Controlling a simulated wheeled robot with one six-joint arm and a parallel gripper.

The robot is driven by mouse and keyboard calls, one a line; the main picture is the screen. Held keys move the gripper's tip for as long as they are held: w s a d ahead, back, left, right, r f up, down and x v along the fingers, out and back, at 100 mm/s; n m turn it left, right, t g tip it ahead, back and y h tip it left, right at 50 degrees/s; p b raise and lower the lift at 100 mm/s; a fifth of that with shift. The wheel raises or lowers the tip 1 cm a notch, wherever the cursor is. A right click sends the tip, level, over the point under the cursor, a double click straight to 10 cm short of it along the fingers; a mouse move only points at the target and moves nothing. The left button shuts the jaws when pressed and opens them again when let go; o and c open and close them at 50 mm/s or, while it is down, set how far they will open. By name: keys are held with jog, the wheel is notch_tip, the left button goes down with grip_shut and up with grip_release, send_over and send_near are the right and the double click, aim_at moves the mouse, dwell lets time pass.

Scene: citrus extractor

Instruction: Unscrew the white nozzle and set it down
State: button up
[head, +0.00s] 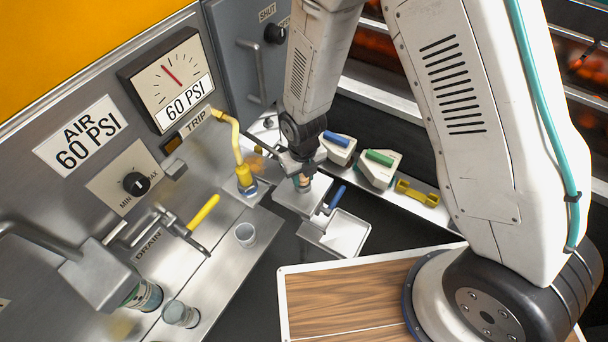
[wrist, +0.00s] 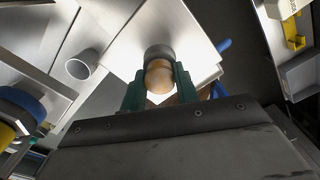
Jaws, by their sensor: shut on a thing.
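My gripper (head: 303,182) points down over a white square plate (head: 292,203). In the wrist view its two green fingers (wrist: 159,88) are shut on a round tan piece (wrist: 158,78) with a grey collar (wrist: 159,52) at its far end. I cannot tell whether this piece touches the plate. I see no plainly white nozzle in the fingers. A yellow bent pipe (head: 238,150) stands left of my gripper, with a blue ring at its lower end.
A small clear cup (head: 245,235) stands left of the plate. A blue-handled metal tray (head: 346,236) lies close on the right. White blocks with blue (head: 338,147) and green (head: 378,166) tops and a yellow bracket (head: 417,194) stand behind. A wooden board (head: 335,300) has free room.

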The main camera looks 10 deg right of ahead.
jog(key=o, duration=0.5)
jog(key=shift+o, duration=0.2)
jog(key=shift+m, duration=0.8)
jog(key=shift+m, duration=0.8)
jog(key=shift+m, duration=0.9)
